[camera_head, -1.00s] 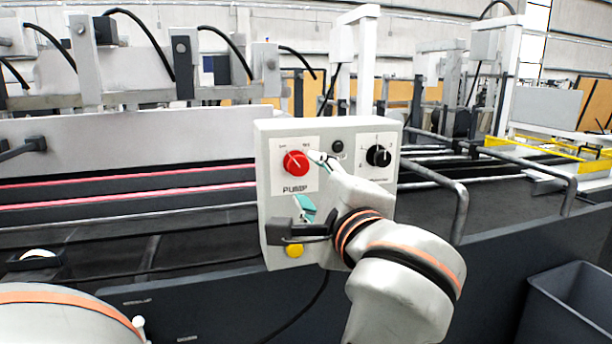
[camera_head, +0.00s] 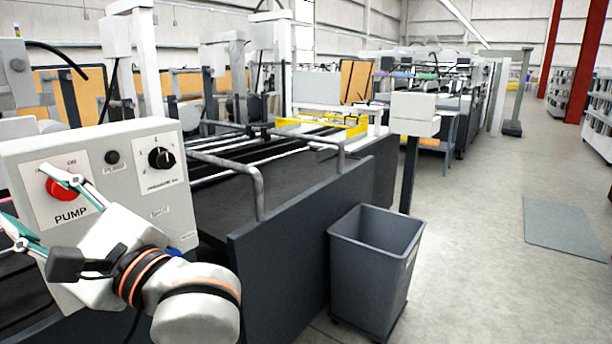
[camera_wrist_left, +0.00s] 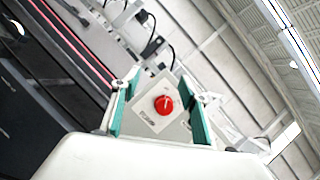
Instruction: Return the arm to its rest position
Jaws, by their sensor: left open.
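My left gripper (camera_head: 22,193) is open, in front of the control box at the left of the head view. Its teal-padded fingers are apart with nothing between them. The grey control box (camera_head: 140,210) carries a red PUMP knob (camera_head: 62,190), partly covered by one finger, and a black pressure dial (camera_head: 161,158). In the left wrist view, the open fingers (camera_wrist_left: 160,76) frame the box face and the red knob (camera_wrist_left: 164,105), with a visible gap to the box. My right gripper is not in view.
The dark machine side panel (camera_head: 285,255) and a bent metal rail (camera_head: 255,180) lie right of the box. A grey bin (camera_head: 375,260) stands on the floor beside the machine. A grey mat (camera_head: 565,228) lies farther right. The floor between is clear.

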